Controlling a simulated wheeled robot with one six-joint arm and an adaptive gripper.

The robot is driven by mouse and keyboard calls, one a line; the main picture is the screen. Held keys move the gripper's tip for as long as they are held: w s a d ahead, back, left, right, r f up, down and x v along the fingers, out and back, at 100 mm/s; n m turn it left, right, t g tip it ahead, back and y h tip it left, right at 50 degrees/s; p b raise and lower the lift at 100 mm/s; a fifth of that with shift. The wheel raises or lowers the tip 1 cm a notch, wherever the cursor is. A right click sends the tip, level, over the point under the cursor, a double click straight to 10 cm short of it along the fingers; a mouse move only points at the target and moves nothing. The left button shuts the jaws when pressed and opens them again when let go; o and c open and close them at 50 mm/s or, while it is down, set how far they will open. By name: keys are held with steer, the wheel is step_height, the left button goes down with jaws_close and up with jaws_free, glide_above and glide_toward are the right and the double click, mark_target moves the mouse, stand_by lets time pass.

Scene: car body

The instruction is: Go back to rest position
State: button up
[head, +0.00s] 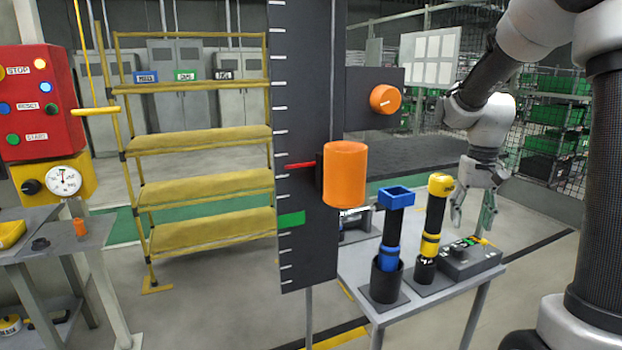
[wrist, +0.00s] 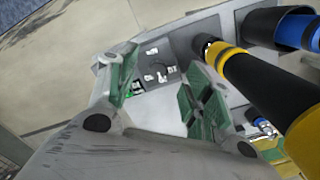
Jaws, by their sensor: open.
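My gripper (head: 474,208) points down at the right of the head view, just behind and right of the small grey table (head: 352,258). Its fingers are apart with nothing between them. In the wrist view my gripper (wrist: 160,105) shows its two green-padded fingers spread, with part of a grey surface visible beyond them. A yellow and black tool (head: 433,225) stands upright in a holder on the table, left of my gripper. It also shows close by on the right of the wrist view (wrist: 262,80).
A blue and black tool (head: 391,235) stands in a holder beside the yellow one. A dark control box (head: 469,258) sits at the table's right end. A dark panel with a large orange knob (head: 344,174) rises left of the table. Yellow shelves (head: 200,137) stand behind.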

steer(key=s+a+r+n+t, duration=0.1)
steer(key=s+r, duration=0.3)
steer(key=s, duration=0.6)
steer(key=s+a+r+n+t, duration=0.2)
steer(key=s+a+r+t, duration=0.1)
steer(key=s, duration=0.7)
steer(key=shift+s+a+r+t, duration=0.2)
steer(key=shift+a+r+t, duration=0.15)
steer(key=shift+r+t, duration=0.2)
